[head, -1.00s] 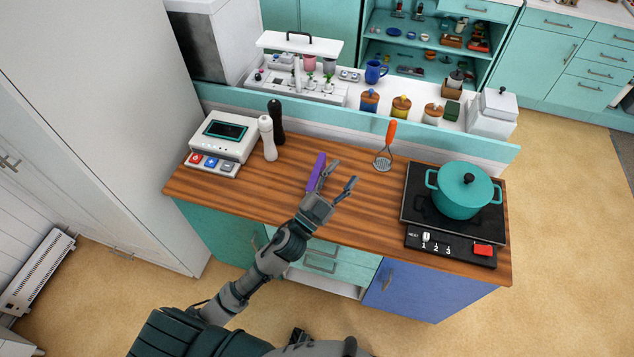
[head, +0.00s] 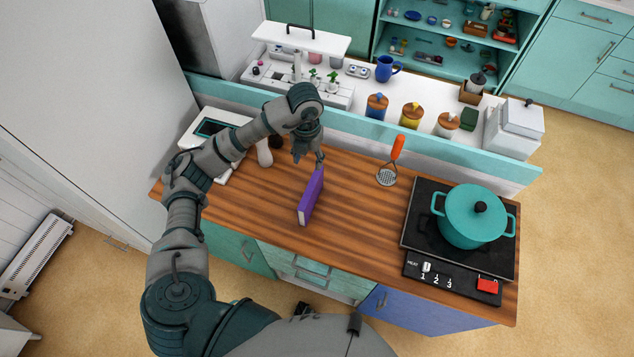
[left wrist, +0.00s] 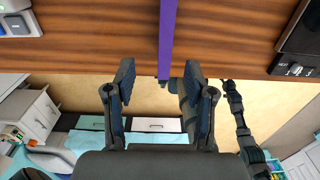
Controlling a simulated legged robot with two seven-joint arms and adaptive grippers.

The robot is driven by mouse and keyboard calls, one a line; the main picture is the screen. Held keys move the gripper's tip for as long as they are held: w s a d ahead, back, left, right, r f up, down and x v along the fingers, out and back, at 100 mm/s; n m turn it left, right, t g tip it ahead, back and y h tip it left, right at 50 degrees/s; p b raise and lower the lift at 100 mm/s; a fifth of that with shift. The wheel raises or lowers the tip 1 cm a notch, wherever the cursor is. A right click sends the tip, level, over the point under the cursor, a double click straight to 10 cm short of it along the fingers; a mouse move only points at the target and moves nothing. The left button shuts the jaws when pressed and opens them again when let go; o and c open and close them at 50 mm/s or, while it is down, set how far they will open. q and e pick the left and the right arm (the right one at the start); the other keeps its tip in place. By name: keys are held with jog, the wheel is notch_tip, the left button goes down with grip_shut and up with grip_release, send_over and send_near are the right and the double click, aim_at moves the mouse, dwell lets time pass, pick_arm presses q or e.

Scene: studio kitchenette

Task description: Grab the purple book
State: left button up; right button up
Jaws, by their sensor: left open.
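The purple book (head: 311,197) stands upright on its edge on the wooden counter, its pale page side toward the front. My left gripper (head: 308,158) is just behind the book's far end in the head view, pointing down and apart from the book. In the left wrist view, my left gripper (left wrist: 160,75) shows two spread fingers with nothing held. The book (left wrist: 168,38) appears there as a narrow purple strip ahead, lined up with the gap between the fingers. My right gripper cannot be made out.
A teal pot (head: 474,215) sits on the black hob (head: 418,225) at right. An orange-handled masher (head: 393,160) leans at the back. A white keypad device (head: 205,125) stands at left, partly behind my arm. The counter (head: 355,215) is clear around the book.

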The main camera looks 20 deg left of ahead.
aim_at(310, 187)
pick_arm(q)
jog(key=f, duration=0.1)
jog(key=s+f, duration=0.1)
jog(key=shift+s+f, duration=0.25)
jog(key=shift+f, duration=0.1)
jog(key=f, duration=0.4)
jog(key=shift+d, duration=0.35)
jog(key=f, duration=0.3)
jog(key=shift+w+d+f+p, duration=0.2)
jog(key=shift+w+p, duration=0.05)
jog(key=shift+p, duration=0.05)
notch_tip(310, 187, down, 2)
jog(key=shift+s+a, duration=0.1)
jog(key=shift+s, duration=0.05)
notch_tip(310, 187, down, 4)
jog(key=shift+r+p, duration=0.1)
jog(key=shift+p, duration=0.25)
jog(key=shift+f, duration=0.35)
jog(key=shift+d, duration=0.2)
jog(key=shift+c, duration=0.5)
jog(key=c, duration=0.8)
jog(key=shift+a, duration=0.1)
grip_shut()
pick_arm(e)
jog(key=s, duration=0.2)
jog(key=s+a+r, duration=0.1)
jog(key=shift+s+r, duration=0.1)
jog(key=shift+s, duration=0.2)
